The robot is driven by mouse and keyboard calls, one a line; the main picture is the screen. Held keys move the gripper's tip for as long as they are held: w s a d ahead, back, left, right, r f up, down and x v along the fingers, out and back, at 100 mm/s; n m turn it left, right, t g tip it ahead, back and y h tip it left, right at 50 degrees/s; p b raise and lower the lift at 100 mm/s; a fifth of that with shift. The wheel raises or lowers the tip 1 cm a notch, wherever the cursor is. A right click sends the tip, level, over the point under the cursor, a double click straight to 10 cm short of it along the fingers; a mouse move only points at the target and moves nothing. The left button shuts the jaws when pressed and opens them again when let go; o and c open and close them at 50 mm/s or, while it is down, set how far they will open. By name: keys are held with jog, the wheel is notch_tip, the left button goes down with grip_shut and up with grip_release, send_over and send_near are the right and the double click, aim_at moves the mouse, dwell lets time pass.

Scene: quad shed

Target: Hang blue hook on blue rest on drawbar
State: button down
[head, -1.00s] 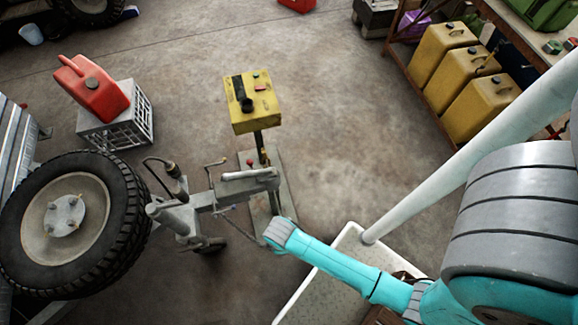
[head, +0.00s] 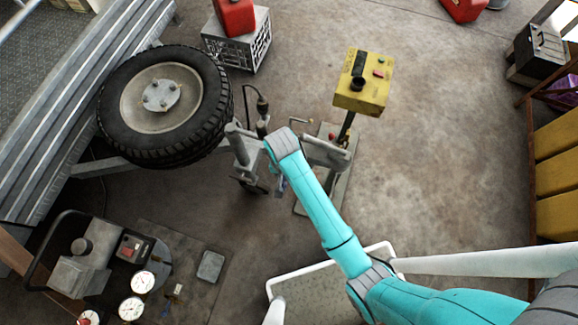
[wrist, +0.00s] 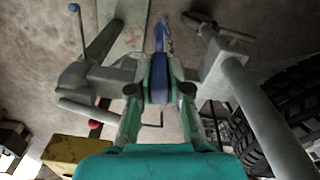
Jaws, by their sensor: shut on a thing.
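My gripper (wrist: 159,88) is shut on the blue hook (wrist: 159,72), which stands upright between its green fingers in the wrist view, with its narrow end pointing up the picture. In the head view my wrist covers most of the gripper; a small blue piece (head: 281,187) shows just below it. The grey drawbar (head: 243,150) of the trailer lies right beside and beneath my wrist; its metal parts (wrist: 92,75) flank the gripper in the wrist view. I cannot make out a separate blue rest, nor whether the hook touches the drawbar.
The trailer wheel (head: 165,97) is left of the drawbar. A yellow control box (head: 363,80) on a post stands to the right. A gauge set (head: 138,282) lies lower left, and a crate (head: 238,45) stands behind.

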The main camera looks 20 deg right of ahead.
jog(key=shift+w+d+f, duration=0.4)
jog(key=shift+w+d, duration=0.05)
jog(key=shift+w, duration=0.8)
jog(key=shift+w+d+f, duration=0.45)
jog(key=shift+w+d, duration=0.05)
jog(key=shift+w, duration=0.7)
jog(key=shift+w+d+f, duration=0.4)
jog(key=shift+w+d, duration=0.05)
jog(key=shift+w, duration=0.8)
jog(key=shift+f, duration=2)
jog(key=c, duration=0.6)
grip_release()
jog(key=shift+o, duration=0.2)
notch_tip(320, 180, up, 9)
dwell(0.6)
